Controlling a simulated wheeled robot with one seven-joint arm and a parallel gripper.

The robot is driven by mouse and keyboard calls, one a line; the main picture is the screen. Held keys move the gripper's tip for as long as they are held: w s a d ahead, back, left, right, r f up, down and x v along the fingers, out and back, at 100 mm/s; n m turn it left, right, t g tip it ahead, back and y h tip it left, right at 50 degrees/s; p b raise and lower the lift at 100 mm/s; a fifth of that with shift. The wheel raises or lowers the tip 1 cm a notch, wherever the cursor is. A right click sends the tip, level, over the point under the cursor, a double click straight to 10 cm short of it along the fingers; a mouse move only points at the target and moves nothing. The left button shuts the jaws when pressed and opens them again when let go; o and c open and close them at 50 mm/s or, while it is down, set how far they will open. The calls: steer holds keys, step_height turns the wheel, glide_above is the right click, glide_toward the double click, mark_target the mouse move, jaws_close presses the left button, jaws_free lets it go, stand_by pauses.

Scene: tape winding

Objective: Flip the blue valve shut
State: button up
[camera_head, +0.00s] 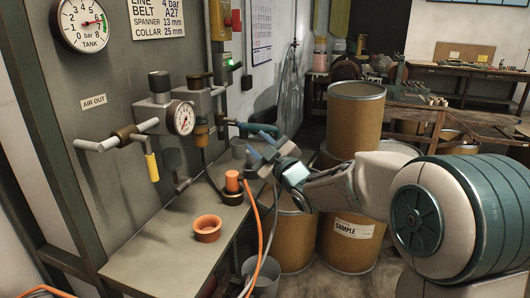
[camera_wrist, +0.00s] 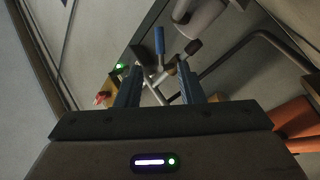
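The blue valve handle (camera_head: 259,127) sticks out to the right from a pipe fitting on the wall panel in the head view. In the wrist view the blue handle (camera_wrist: 159,40) lies beyond the fingertips, near the top middle, with grey pipework below it. My gripper (camera_head: 258,146) is just below and beside the handle in the head view. In the wrist view its two blue fingers (camera_wrist: 160,78) stand apart with nothing clearly held between them. Whether a finger touches the handle cannot be told.
A yellow lever (camera_head: 152,167) hangs from the left pipe, below a pressure gauge (camera_head: 184,118). Brown drums (camera_head: 355,120) stand behind my arm.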

steer(key=v, duration=0.2)
steer(key=shift+s+d, duration=0.2)
steer(key=shift+s, duration=0.05)
